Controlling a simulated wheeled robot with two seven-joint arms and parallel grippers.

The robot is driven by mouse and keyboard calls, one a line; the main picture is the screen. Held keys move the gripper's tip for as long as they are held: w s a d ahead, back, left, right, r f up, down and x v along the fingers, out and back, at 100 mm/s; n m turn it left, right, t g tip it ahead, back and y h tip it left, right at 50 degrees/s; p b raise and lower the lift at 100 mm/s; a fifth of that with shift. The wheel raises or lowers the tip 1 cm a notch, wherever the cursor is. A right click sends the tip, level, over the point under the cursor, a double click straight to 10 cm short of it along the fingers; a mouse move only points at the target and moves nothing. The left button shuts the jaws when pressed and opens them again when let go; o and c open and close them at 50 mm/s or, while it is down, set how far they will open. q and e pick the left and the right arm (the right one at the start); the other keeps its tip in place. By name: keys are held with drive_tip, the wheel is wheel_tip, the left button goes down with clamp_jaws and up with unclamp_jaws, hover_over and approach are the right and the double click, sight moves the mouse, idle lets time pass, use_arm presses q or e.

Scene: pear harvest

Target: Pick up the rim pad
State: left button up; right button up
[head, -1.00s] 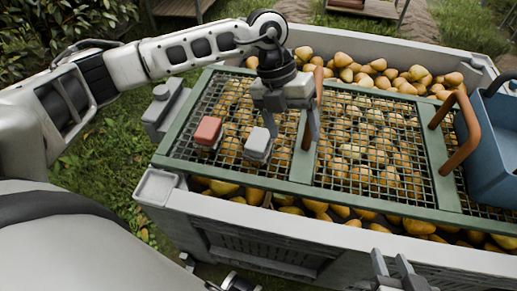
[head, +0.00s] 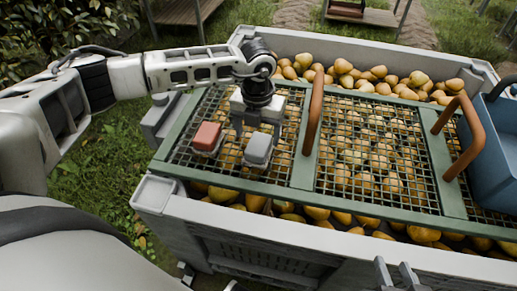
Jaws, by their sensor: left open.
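Two small blocks lie on the wire grid: one with a red top (head: 207,137) and one with a grey top (head: 259,148). No label shows which is the rim pad. My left gripper (head: 257,130) is open, pointing down just behind the grey-topped block, with its fingers spread to either side. The block's near side is clear. I cannot tell whether the fingers touch it or how far above the grid they are. My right gripper (head: 396,276) is at the bottom edge, only its fingers showing, apart and empty.
The green-framed grid (head: 303,155) lies over a grey bin (head: 330,245) full of pears (head: 350,75). Brown handles (head: 314,118) (head: 462,135) stand up from it. A blue container (head: 492,150) sits at the right. A grey block (head: 160,115) stands at the bin's left rim.

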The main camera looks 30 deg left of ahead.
sight(258, 143)
use_arm(q)
wheel_tip(258, 143, down, 5)
drive_tip(key=shift+w, duration=0.1)
drive_tip(key=c, duration=0.8)
drive_tip(key=shift+c, duration=0.4)
drive_tip(key=shift+r, duration=0.15)
drive_tip(key=shift+r, duration=0.55)
wheel_tip(258, 143, up, 2)
drive_tip(key=shift+d+r, duration=0.15)
drive_tip(key=shift+r, duration=0.05)
drive_tip(key=s+d+r, duration=0.3)
drive_tip(key=s+r, duration=0.1)
drive_tip(key=s, duration=0.2)
drive_tip(key=s+d+r+p, duration=0.1)
drive_tip(key=s+d+r, duration=0.3)
drive_tip(key=s+r, duration=0.1)
drive_tip(key=shift+s+r, duration=0.2)
drive_tip(key=shift+s, duration=0.35)
